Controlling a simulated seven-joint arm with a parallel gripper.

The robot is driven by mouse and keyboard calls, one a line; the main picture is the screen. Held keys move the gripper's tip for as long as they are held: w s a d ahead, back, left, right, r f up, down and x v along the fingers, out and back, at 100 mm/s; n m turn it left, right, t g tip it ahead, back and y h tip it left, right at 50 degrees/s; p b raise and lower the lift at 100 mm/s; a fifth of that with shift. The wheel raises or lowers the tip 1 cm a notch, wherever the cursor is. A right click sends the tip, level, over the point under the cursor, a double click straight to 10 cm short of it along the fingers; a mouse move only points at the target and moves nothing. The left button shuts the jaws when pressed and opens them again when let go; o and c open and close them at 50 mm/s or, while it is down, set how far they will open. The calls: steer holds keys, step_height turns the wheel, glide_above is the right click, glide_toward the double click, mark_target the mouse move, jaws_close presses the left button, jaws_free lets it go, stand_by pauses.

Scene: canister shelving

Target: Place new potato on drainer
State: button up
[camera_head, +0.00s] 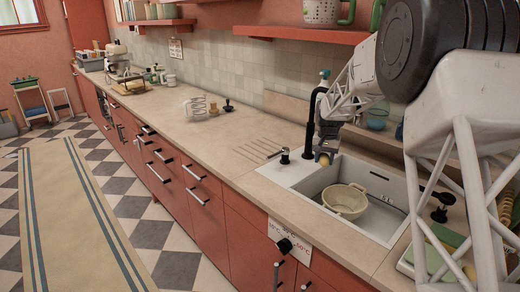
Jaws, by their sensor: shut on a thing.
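My gripper (326,153) hangs over the back left rim of the sink, beside the black tap. It is shut on a small yellowish potato (323,159), which shows only partly at the fingertips. A cream colander with side handles (345,204) sits in the sink basin, below and to the right of my gripper. The potato is above the colander's height and apart from it. Grooves for draining (254,148) are cut in the counter to the left of the sink.
The black tap (310,125) rises behind the sink (300,172), close to my gripper. A black-topped fitting (285,154) stands on the sink's left ledge. A tipped clear jar (196,109) lies farther left. Green and yellow items (447,236) lie right of the sink.

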step_height(320, 180, up, 5)
steer(key=a+n, duration=0.3)
steer(key=n, duration=0.1)
steer(key=m, duration=1.2)
glide_above(251, 150)
steer(key=shift+s+d+f+t, duration=0.1)
steer(key=shift+f+t, duration=0.2)
steer(key=shift+f, duration=1.25)
steer(key=shift+f, duration=0.15)
steer(key=shift+f, duration=3)
steer(key=shift+f, duration=1.85)
steer(key=shift+f, duration=0.15)
